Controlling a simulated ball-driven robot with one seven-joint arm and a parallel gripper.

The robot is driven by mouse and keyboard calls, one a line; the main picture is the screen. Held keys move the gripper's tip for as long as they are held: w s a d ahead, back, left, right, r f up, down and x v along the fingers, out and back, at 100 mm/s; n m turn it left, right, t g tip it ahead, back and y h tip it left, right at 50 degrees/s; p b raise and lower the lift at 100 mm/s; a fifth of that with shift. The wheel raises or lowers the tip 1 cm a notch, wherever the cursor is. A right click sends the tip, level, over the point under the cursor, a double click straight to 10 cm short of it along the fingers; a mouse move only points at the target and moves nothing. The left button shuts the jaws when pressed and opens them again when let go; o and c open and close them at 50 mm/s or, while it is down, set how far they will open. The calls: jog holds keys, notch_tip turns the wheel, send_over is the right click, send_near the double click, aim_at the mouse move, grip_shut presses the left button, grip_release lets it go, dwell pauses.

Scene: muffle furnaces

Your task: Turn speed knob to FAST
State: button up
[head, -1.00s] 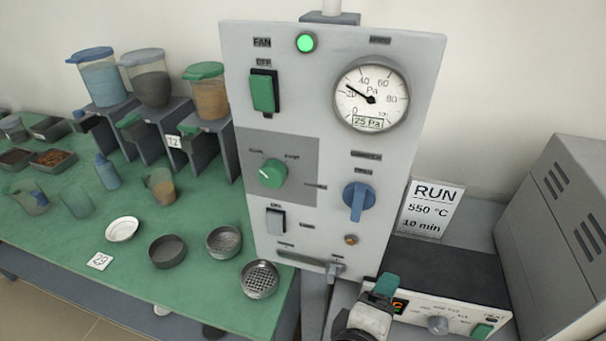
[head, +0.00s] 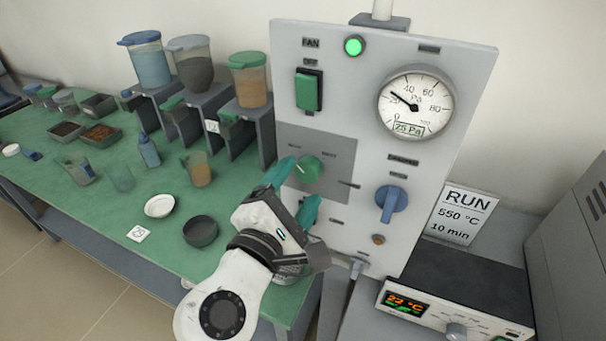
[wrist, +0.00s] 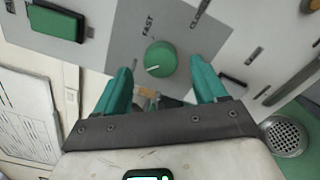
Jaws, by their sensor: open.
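The green round speed knob (head: 309,168) sits on a darker grey square of the upright control panel (head: 400,155). In the wrist view the knob (wrist: 160,59) lies just beyond and between my fingertips, with a pale pointer line toward its lower left. In the wrist view my gripper (wrist: 160,82) shows no contact with the knob.
A green fan switch (head: 308,90), a lit green lamp (head: 354,46), a round gauge (head: 416,104) and a blue knob (head: 391,201) share the panel. Left is a green bench with hoppers and dishes (head: 160,206). A furnace controller (head: 455,290) stands lower right.

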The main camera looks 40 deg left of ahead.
aim_at(308, 170)
jog(key=shift+x, duration=1.35)
jog(key=c, duration=1.1)
jog(key=shift+o, duration=0.2)
jog(key=shift+f, duration=0.1)
